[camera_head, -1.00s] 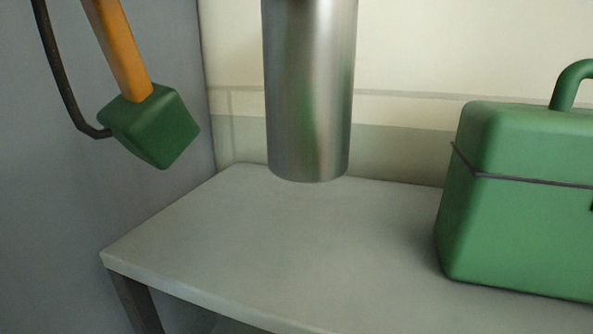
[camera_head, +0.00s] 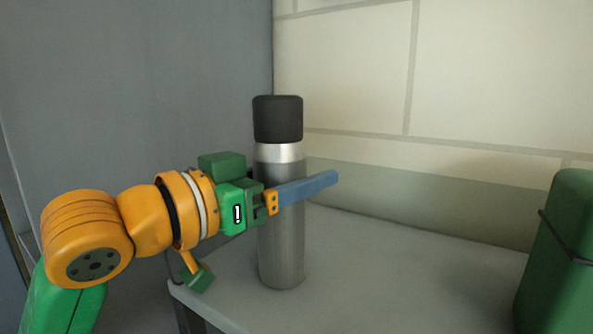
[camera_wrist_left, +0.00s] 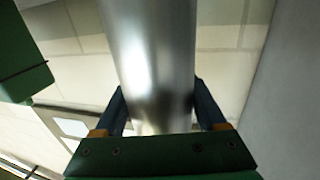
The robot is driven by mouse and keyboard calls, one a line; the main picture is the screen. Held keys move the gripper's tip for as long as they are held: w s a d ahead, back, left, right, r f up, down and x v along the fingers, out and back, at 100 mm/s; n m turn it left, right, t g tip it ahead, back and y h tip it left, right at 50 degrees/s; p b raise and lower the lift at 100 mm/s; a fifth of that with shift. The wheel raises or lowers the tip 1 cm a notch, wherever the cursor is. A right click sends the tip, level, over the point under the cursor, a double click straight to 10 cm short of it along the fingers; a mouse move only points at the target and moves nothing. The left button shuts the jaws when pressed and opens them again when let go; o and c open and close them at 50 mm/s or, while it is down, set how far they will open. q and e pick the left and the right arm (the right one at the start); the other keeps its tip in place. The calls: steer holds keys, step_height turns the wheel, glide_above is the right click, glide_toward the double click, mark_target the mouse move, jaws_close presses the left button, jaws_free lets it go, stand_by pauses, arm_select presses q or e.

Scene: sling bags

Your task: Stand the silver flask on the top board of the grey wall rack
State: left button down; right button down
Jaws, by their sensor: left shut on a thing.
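The silver flask (camera_head: 281,240) with a black cap stands upright in the head view, at the left end of the grey rack's top board (camera_head: 400,285). Its base shows against the board; I cannot tell whether it touches it. My left gripper (camera_head: 305,190) comes in from the left, level, and is shut on the flask's body below the bright band. In the left wrist view the flask (camera_wrist_left: 155,60) runs between the two blue fingers. My right gripper is not in view.
A green case (camera_head: 560,255) with a dark band stands on the board at the right. The board between flask and case is clear. A pale block wall (camera_head: 480,70) is behind, and a grey wall (camera_head: 130,100) is at the left.

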arm_select(q)
steer(key=shift+a, duration=0.1)
steer(key=shift+c, duration=0.6)
jaws_free()
steer(key=shift+o, duration=0.6)
steer(key=b+v, duration=0.4)
steer(key=v, duration=0.8)
